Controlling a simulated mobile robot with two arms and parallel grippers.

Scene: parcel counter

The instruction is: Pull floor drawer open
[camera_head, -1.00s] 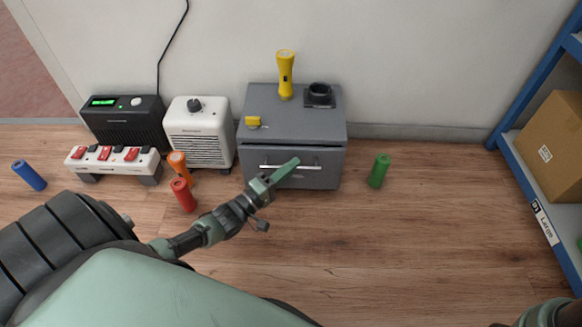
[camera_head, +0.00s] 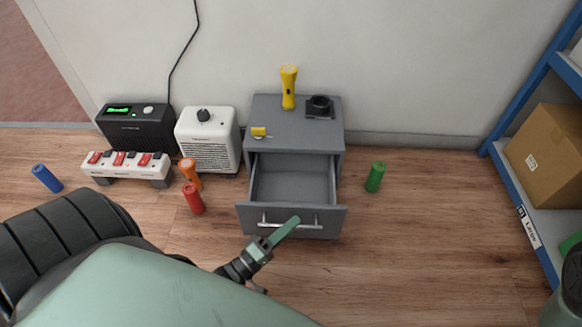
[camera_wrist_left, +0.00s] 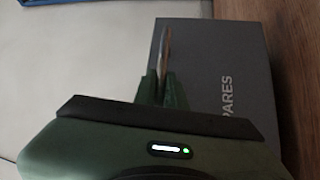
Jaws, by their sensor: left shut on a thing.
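The grey floor drawer (camera_head: 247,216) is part of a small grey cabinet (camera_head: 290,136) against the wall. It stands well out of the cabinet, and its inside looks empty. Its silver bar handle (camera_head: 312,227) runs across the front. My left gripper (camera_head: 285,229) is shut on the handle, with the fingers partly covering it. In the left wrist view the handle (camera_wrist_left: 167,48) shows edge-on between the fingers (camera_wrist_left: 163,85), and the drawer front (camera_wrist_left: 222,60) carries lettering that reads "PARES", the rest hidden. My right gripper is out of view.
A yellow flashlight (camera_head: 289,88), a black item (camera_head: 320,106) and a yellow tag (camera_head: 259,132) are on the cabinet. Orange (camera_head: 189,174), red (camera_head: 194,199) and green (camera_head: 376,177) cylinders stand nearby. A white heater (camera_head: 208,140) is left; a blue shelf (camera_head: 520,195) is right.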

